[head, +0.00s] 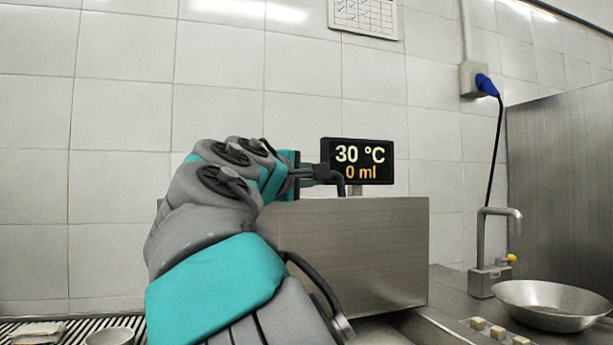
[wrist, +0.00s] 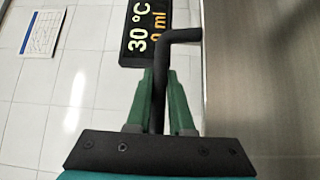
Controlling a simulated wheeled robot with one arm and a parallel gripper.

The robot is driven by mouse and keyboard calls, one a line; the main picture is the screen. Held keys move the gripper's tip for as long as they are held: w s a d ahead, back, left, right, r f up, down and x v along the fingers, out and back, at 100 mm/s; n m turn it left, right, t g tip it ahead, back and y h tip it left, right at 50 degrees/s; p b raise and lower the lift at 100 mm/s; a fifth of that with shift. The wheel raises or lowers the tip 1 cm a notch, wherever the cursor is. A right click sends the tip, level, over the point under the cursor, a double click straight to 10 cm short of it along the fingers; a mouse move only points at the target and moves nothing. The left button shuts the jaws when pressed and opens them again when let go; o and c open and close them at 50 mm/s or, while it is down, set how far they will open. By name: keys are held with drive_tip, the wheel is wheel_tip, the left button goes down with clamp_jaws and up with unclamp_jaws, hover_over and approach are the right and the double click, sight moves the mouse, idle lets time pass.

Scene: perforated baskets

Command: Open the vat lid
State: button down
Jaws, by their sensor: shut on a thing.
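The vat (head: 355,250) is a grey metal box in the middle of the head view, partly hidden by my arm. Its top edge looks level and I see no raised lid; the lid's upper face is not visible. A bent black handle (head: 339,182) stands at the vat's top edge. In the wrist view the black handle (wrist: 181,35) runs between my two green fingers, with its bend beyond the fingertips. My gripper (wrist: 162,80) is shut on this handle; my gripper (head: 304,173) also shows above the vat in the head view. The vat's metal wall (wrist: 262,70) fills the wrist view's right side.
A display (head: 356,161) reading 30 °C and 0 ml stands just behind the handle, close to my gripper. A tiled wall (head: 130,130) is behind. At right are a tap (head: 485,245), a metal bowl (head: 552,303) and a blue plug (head: 486,85) with a cable.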

drive_tip(key=shift+w+f, duration=0.1)
drive_tip(key=shift+f, duration=0.1)
drive_tip(key=c, duration=0.8)
unclamp_jaws()
drive_tip(key=shift+r, duration=0.1)
drive_tip(key=v, duration=0.8)
drive_tip(key=shift+b, duration=0.35)
drive_tip(key=shift+a, duration=0.1)
